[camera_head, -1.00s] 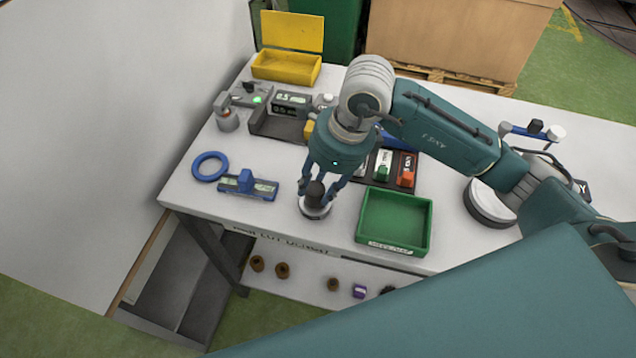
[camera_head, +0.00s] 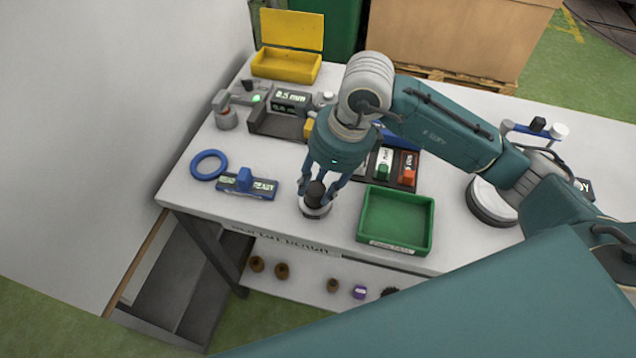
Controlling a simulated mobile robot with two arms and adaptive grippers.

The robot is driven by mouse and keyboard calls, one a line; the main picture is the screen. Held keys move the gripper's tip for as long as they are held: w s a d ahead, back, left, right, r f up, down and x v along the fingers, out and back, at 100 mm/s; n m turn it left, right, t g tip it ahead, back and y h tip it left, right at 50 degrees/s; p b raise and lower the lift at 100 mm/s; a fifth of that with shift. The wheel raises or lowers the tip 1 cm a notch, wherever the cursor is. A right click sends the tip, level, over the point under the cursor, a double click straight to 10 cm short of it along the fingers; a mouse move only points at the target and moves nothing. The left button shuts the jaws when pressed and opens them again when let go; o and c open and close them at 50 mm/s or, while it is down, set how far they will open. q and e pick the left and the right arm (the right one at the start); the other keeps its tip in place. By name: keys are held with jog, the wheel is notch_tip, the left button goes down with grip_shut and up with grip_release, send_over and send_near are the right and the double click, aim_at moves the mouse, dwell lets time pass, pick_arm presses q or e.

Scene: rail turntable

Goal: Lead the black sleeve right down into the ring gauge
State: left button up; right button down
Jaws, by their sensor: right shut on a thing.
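The black sleeve (camera_head: 316,191) is upright between the fingers of my right gripper (camera_head: 318,190), which is shut on it. The ring gauge (camera_head: 314,211), a light grey metal ring, sits on the white table directly below the sleeve, near the front edge. The sleeve's lower end is at the ring's opening; how deep it sits inside cannot be told from this angle. My right arm reaches in from the right, with the gripper pointing down. My left gripper is not in view.
The green tray (camera_head: 361,228) stands close to the right of the ring gauge. A blue block on a base (camera_head: 245,181) and a blue ring (camera_head: 196,166) lie to the left. A yellow open box (camera_head: 287,68) is at the back. The table's front edge (camera_head: 290,236) is near.

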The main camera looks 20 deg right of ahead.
jog(key=shift+f+b, duration=0.75)
jog(key=shift+b, duration=0.45)
dwell(1.1)
jog(key=shift+b, duration=0.5)
dwell(1.2)
jog(key=shift+f+b, duration=0.2)
jog(key=shift+b, duration=0.15)
dwell(0.5)
jog(key=c, duration=1.1)
grip_release()
